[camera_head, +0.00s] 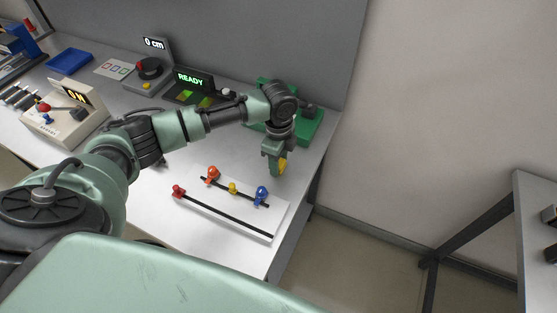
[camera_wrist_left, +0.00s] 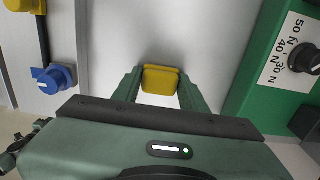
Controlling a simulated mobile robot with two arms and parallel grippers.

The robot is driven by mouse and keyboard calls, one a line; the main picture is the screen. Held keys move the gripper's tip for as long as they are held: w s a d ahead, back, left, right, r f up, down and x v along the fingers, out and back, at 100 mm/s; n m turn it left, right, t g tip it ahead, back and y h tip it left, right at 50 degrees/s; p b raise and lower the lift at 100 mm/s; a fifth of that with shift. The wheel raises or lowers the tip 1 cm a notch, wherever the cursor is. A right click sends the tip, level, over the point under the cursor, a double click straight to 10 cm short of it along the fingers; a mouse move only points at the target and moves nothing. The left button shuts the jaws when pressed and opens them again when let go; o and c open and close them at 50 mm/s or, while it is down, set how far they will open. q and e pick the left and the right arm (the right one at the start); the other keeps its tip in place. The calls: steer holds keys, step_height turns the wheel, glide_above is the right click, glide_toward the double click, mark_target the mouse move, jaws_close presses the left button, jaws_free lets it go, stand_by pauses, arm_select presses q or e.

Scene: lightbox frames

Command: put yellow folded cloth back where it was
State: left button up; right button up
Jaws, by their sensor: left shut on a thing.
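The yellow folded cloth (camera_wrist_left: 160,80) is between the two fingers of my left gripper (camera_wrist_left: 158,92) in the left wrist view. The gripper is shut on it. In the head view the left gripper (camera_head: 276,165) points down over the right part of the white table, and a bit of the yellow cloth (camera_head: 283,166) shows at its fingertips. I cannot tell whether the cloth touches the table top. My right gripper is not in view.
A white board (camera_head: 232,218) with black rails and coloured knobs lies in front of the gripper. A green device (camera_head: 306,127) with a force scale stands behind it. A READY panel (camera_head: 190,82) and a dial device (camera_head: 148,75) stand further left. The table's right edge is close.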

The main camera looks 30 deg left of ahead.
arm_select(q)
steer(key=o, duration=1.2)
steer(key=shift+f, duration=0.1)
step_height(320, 180, up, 12)
steer(key=shift+r+b, duration=0.15)
steer(key=shift+b, duration=0.6)
